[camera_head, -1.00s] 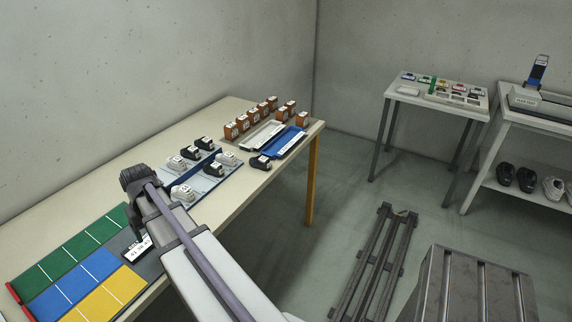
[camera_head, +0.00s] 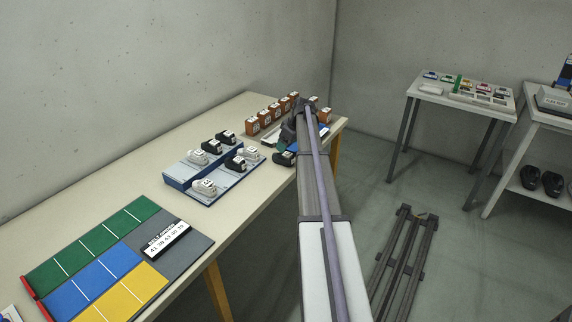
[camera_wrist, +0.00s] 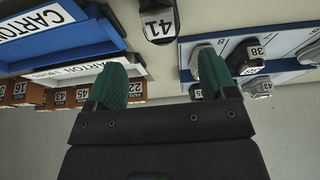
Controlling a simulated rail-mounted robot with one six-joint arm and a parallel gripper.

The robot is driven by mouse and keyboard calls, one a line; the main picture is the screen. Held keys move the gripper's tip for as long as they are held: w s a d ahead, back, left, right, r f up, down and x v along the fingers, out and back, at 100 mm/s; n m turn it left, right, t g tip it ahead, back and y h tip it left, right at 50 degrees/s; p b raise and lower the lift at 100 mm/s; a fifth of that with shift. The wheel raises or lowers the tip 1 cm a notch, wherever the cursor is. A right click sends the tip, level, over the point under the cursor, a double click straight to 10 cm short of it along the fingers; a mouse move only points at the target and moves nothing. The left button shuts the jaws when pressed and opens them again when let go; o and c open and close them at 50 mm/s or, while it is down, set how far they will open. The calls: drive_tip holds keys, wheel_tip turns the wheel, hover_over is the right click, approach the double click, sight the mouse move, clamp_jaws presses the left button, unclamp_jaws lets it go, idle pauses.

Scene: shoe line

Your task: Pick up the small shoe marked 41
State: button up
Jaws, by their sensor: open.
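The small shoe marked 41 (camera_wrist: 160,22) is dark with a white label, at the top middle of the wrist view, cut off by the frame edge. In the head view a black shoe (camera_head: 284,159), likely the same one, sits on the table right of the shoe rack, partly beside my arm. My gripper (camera_wrist: 161,76) is open and empty, its two green fingers apart. The shoe lies beyond the fingertips, between their lines, and is not touched. In the head view my gripper (camera_head: 289,138) is near the shoe, over the table's right part.
The blue rack (camera_head: 178,176) holds several numbered shoes, including a dark one marked 38 (camera_wrist: 243,55). The blue carton tray (camera_wrist: 75,40) and white carton tray (camera_wrist: 70,72) lie on the other side. Brown boxes (camera_head: 254,125) stand along the back. A coloured mat (camera_head: 100,262) lies at the left.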

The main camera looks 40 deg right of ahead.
sight(281, 155)
drive_tip(key=b+x, duration=0.1)
drive_tip(key=x, duration=0.1)
drive_tip(key=shift+w+f, duration=0.15)
drive_tip(key=shift+f, duration=0.25)
drive_tip(key=b+x, duration=0.5)
drive_tip(key=shift+a+f, duration=0.2)
drive_tip(key=shift+s+r, duration=0.2)
drive_tip(key=shift+r, duration=0.05)
drive_tip(key=c, duration=1)
